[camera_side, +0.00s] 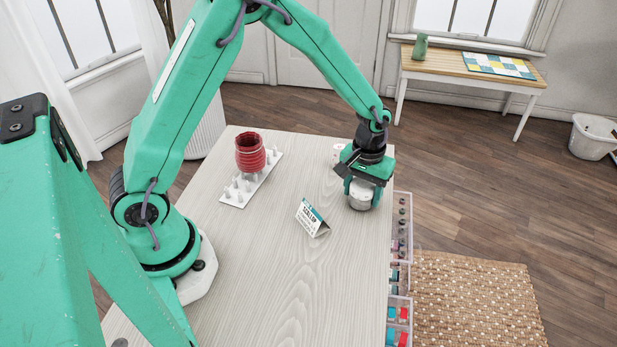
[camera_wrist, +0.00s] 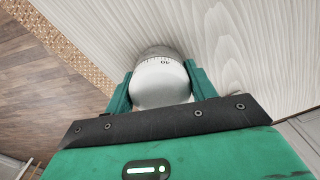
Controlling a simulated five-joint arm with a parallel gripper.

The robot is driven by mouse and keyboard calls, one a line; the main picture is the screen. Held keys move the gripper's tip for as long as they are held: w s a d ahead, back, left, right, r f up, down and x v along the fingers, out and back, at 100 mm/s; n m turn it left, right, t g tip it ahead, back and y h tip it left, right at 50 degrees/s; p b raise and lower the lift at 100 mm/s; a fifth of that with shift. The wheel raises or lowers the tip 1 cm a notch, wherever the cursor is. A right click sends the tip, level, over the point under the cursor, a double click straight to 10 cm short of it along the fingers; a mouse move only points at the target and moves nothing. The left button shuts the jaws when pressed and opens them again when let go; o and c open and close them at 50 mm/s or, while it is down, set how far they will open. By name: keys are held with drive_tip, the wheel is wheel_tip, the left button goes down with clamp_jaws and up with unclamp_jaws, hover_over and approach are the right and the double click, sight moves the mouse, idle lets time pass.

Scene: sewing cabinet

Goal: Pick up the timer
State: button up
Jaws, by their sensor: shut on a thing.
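The timer (camera_side: 361,194) is a round white and silver piece near the right edge of the table in the side view. In the wrist view the timer (camera_wrist: 160,84) shows a white dome with a silver ring and dial marks behind it. My gripper (camera_side: 362,182) is over it from above, with its green fingers on either side. In the wrist view my gripper (camera_wrist: 160,88) is shut on the timer. I cannot tell whether the timer touches the table.
A small folded card (camera_side: 312,218) stands left of the timer. Clear drawers (camera_side: 401,275) with spools stick out along the right edge. The front of the table (camera_side: 290,290) is clear.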

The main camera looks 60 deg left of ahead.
sight(364, 186)
drive_tip(key=shift+r, duration=0.4)
drive_tip(key=r, duration=0.3)
drive_tip(key=shift+s+d+r, duration=0.1)
drive_tip(key=shift+s+d, duration=0.15)
drive_tip(key=shift+d, duration=0.15)
drive_tip(key=s+d+r, duration=0.6)
drive_tip(key=d, duration=0.2)
drive_tip(key=shift+s+d+r, duration=0.15)
drive_tip(key=shift+s+d, duration=0.05)
drive_tip(key=shift+s, duration=0.15)
